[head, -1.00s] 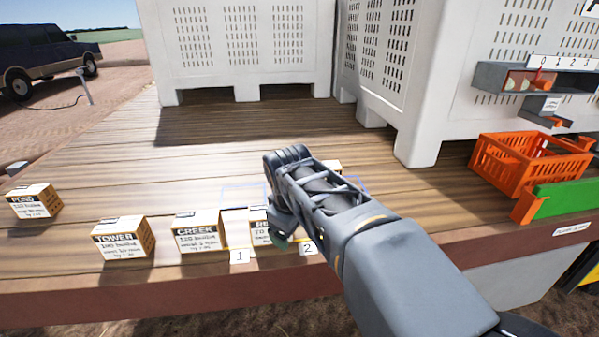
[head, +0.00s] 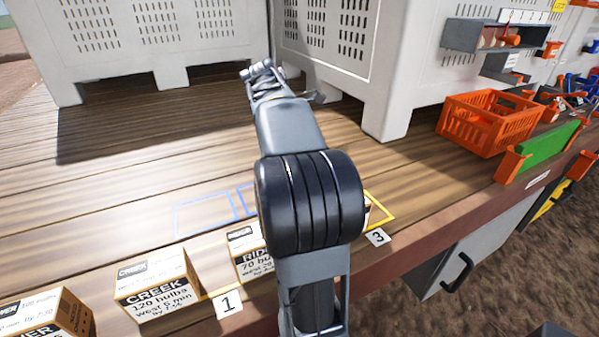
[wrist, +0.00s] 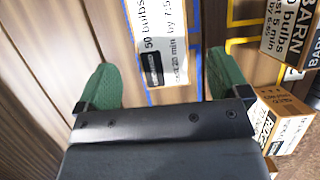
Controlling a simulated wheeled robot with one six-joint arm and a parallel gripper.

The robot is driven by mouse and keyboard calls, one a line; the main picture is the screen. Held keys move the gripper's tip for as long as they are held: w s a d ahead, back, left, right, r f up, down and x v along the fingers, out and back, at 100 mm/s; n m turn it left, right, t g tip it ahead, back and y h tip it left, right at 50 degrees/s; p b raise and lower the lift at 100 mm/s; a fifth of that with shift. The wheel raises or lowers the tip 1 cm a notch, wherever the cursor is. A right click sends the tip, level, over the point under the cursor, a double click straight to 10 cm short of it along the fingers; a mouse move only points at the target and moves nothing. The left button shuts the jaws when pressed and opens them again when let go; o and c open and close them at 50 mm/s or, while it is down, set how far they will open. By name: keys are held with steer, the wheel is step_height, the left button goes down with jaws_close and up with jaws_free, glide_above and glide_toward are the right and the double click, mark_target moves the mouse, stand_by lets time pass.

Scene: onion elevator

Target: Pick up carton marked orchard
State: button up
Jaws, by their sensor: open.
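My gripper (wrist: 160,77) is open in the wrist view, its green-padded fingers apart. A carton (wrist: 165,40) with a white label reading "50 bulbs" shows between and beyond the fingers, with gaps on both sides. Its name is not readable, so I cannot tell whether it is the orchard carton. In the head view the fingers and this carton are hidden; my arm runs up the middle. No readable label says orchard.
In the head view, cartons marked CREEK (head: 155,290) and "RID" (head: 246,262) stand at the front edge, with another cut off at left (head: 45,315). A BARN carton (wrist: 290,35) is at right in the wrist view. White bins (head: 390,85) and an orange crate (head: 490,125) stand behind.

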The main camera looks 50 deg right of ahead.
steer(key=shift+b+x, duration=0.35)
steer(key=shift+x, duration=3.35)
steer(key=shift+f, duration=0.1)
steer(key=c, duration=1.3)
